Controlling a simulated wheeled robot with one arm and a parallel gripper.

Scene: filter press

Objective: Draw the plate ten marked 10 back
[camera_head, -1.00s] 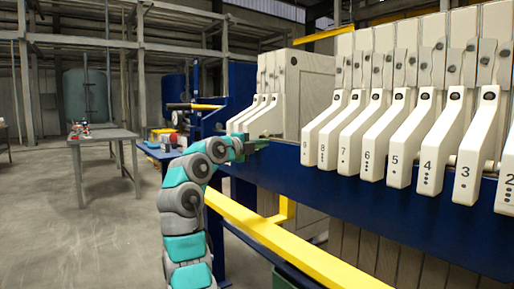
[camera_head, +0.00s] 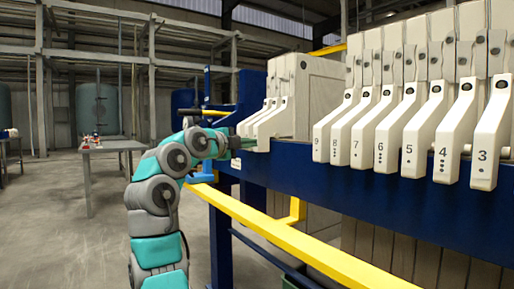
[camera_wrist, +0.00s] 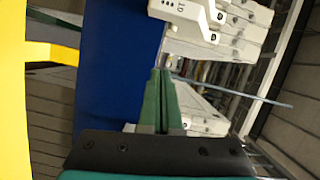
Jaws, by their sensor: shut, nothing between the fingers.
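My gripper (camera_wrist: 161,103) points up in the wrist view with its two green fingers together and nothing between them. A white plate handle marked 10 (camera_wrist: 200,16) is at the top of the wrist view, just beyond and to the right of the fingertips, apart from them. In the head view, my gripper (camera_head: 238,143) is at the left group of white handles, by the blue rail. The nearest handle of that group (camera_head: 272,124) stands across a gap from the handle marked 9 (camera_head: 322,140); its number is not readable there.
Handles 9 down to 3 stand in a row on the right. A blue rail (camera_head: 300,166) runs below the handles, with a yellow bar (camera_head: 262,227) lower down. A grey table (camera_head: 112,147) stands at the left. The floor at left is open.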

